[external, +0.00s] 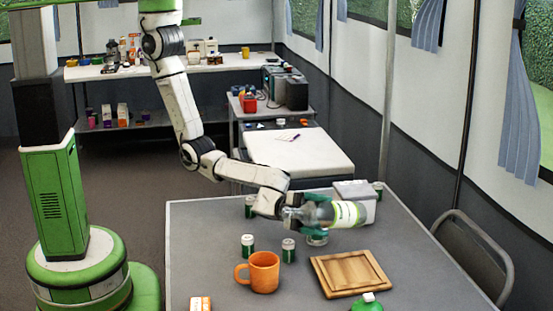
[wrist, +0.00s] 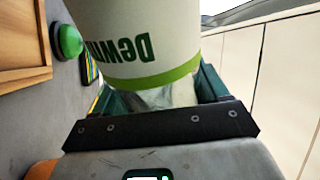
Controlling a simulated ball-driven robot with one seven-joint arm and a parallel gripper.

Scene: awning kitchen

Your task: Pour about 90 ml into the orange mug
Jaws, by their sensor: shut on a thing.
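The orange mug (external: 263,271) stands upright on the grey table, its handle to the left. My gripper (external: 318,211) is shut on a clear bottle with a white and green label (external: 348,214). The bottle lies nearly horizontal above the table, behind and to the right of the mug, and apart from it. In the wrist view the labelled bottle (wrist: 140,35) fills the top middle between my fingers. An orange patch shows at the wrist view's lower left edge. I cannot see the liquid level or inside the mug.
A wooden board (external: 350,273) lies right of the mug. Small green jars (external: 289,250) stand behind the mug, and a green-capped item (external: 367,303) is at the front edge. A grey-white box (external: 357,195) stands behind the bottle. A chair (external: 475,255) is at right.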

